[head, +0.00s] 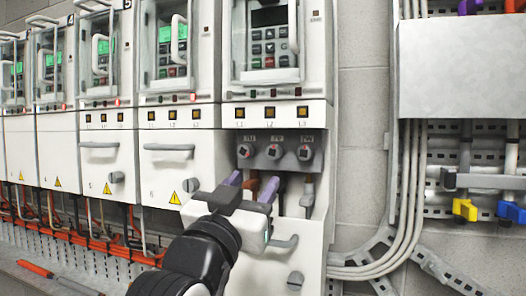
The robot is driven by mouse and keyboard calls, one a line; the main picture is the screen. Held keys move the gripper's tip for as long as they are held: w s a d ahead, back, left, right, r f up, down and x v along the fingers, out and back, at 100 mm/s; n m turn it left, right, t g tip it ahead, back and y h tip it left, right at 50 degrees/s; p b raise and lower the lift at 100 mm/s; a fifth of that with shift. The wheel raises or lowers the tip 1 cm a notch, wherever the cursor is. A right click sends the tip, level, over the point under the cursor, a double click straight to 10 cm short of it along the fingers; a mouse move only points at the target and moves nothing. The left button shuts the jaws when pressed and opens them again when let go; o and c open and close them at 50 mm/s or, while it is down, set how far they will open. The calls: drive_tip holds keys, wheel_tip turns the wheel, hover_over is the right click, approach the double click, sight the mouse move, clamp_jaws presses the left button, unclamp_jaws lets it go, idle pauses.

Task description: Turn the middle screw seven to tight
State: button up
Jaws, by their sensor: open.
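Three round screw terminals sit in a row in the open lower bay of the rightmost drive (312,180). The middle screw (273,151) has a dark centre, with a small label above it too blurred to read surely. The left screw (245,150) and right screw (305,152) flank it. How tight the middle screw is cannot be told. My gripper (250,184) is open, its two purple-tipped fingers apart, below and in front of the screws. It looks empty and apart from the middle screw. It hides part of the bay and the cables beneath the screws.
Closed drives with handled covers, such as drive six (178,160), stand to the left. A grey handle (283,243) and a knob (295,280) are low on the rightmost drive. Grey conduits (400,200) and a metal box (455,70) are on the right.

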sight(274, 151)
drive_tip(key=p+x, duration=0.3)
drive_tip(key=x, duration=0.7)
drive_tip(key=shift+w+r, duration=0.2)
drive_tip(key=shift+w, duration=0.1)
drive_tip(key=c, duration=1)
